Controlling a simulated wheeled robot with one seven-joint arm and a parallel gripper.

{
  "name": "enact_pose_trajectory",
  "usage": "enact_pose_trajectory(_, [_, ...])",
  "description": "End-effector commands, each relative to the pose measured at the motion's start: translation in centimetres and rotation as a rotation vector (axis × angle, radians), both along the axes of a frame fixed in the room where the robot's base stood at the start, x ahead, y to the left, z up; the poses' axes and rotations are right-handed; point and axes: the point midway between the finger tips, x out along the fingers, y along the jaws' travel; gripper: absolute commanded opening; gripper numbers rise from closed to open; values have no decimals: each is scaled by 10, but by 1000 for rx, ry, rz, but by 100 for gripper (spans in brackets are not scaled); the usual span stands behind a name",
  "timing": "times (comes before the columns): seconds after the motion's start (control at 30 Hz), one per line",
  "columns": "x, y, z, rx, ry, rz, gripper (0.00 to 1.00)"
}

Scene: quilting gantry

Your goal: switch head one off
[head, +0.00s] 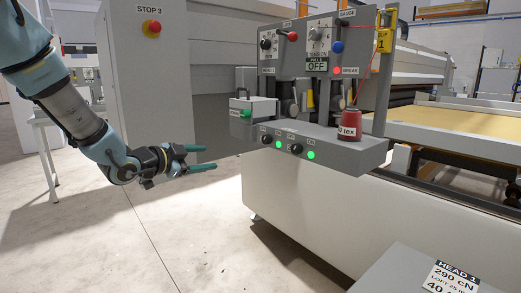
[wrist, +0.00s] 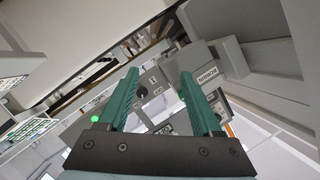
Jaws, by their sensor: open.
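The grey control bar (head: 330,148) on the machine carries two black rotary knobs, a left knob (head: 267,139) and a right knob (head: 296,148). A lit green lamp (head: 278,144) is beside the left one and another lit green lamp (head: 311,155) beside the right one. In the wrist view a black knob (wrist: 141,94) shows between the open teal fingers, farther off.
A red spool (head: 349,126) stands on the bar's right end. A grey box with a green button (head: 246,113) juts out above its left end. A red lamp (head: 337,70) is lit on the upper panel.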

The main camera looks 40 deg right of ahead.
Motion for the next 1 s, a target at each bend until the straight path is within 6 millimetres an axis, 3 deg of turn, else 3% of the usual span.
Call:
enact_pose_trajectory(0.03, [-17,-19,5,-64,-35,-84,66])
enact_pose_trajectory(0.1, [-37,-35,17,-138,-75,-176,66])
enact_pose_trajectory(0.23, [-57,-49,29,-211,-113,-260,66])
enact_pose_trajectory(0.43, [-62,-72,34,-225,-119,-274,66])
enact_pose_trajectory(0.8, [-64,-137,33,-223,-116,-270,66])
enact_pose_trajectory(1.0, [-65,-154,32,-221,-117,-269,66])
